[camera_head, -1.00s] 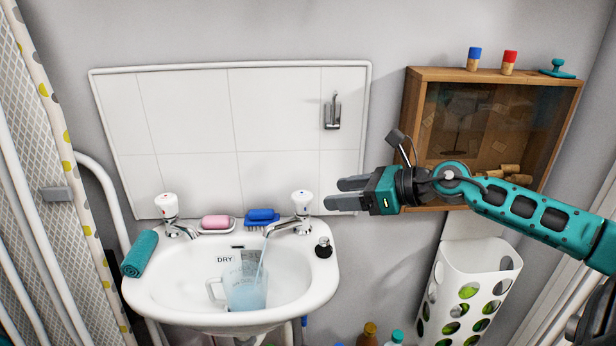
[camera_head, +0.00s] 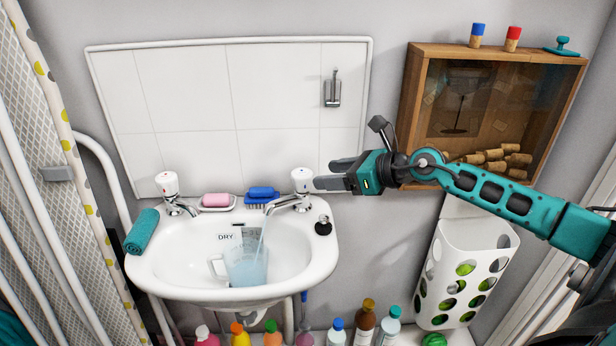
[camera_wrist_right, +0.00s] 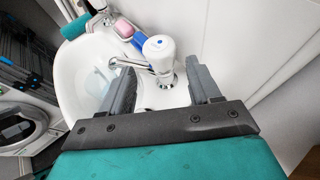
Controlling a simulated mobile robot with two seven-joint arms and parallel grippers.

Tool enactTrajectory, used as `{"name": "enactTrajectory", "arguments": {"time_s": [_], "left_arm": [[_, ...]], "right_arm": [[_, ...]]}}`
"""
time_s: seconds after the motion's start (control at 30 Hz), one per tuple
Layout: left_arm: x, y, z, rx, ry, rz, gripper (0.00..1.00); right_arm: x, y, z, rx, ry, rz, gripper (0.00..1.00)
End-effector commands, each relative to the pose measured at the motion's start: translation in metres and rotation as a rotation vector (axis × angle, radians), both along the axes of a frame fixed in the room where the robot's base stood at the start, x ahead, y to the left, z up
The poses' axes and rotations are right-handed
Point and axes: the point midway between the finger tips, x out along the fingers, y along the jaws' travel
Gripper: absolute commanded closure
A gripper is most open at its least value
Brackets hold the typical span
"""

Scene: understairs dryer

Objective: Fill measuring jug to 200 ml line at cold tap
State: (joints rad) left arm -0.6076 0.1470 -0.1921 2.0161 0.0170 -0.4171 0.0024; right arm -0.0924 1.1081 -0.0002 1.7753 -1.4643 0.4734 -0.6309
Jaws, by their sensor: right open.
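The clear measuring jug (camera_head: 245,268) stands in the white basin (camera_head: 160,270), its handle to the left. A thin stream runs into it from the right-hand tap (camera_head: 301,180), and bluish water shows inside. The jug's markings are too small to read. This tap has a white head with a blue dot, and shows in the right wrist view (camera_wrist_right: 158,50). My right gripper (camera_head: 323,174) is open and empty, just right of the tap head. In the wrist view the tap head appears between the fingers, beyond their tips. Contact is not visible. My left gripper is out of view.
The other tap (camera_head: 167,185) has a red dot. Pink soap (camera_head: 216,200), a blue brush (camera_head: 262,194) and a black stopper (camera_head: 323,226) sit on the rim. A wooden cabinet (camera_head: 407,110) is behind my right arm. Several bottles (camera_head: 364,320) stand below.

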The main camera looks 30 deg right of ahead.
Motion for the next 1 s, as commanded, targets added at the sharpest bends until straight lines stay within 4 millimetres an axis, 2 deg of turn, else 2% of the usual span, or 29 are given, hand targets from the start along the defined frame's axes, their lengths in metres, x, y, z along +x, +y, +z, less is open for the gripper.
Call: {"name": "enactTrajectory", "arguments": {"time_s": [0.5, 0.7, 1.0], "left_arm": [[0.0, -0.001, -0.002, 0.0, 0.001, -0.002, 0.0], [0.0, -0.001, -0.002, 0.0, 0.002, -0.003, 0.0], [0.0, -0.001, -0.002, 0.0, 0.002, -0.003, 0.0]], "right_arm": [[0.047, 0.023, -0.02, 0.002, -0.002, 0.0, 0.38], [0.054, 0.027, -0.024, 0.0, 0.0, 0.001, 0.38], [0.055, 0.028, -0.025, -0.001, 0.0, 0.003, 0.4]]}}
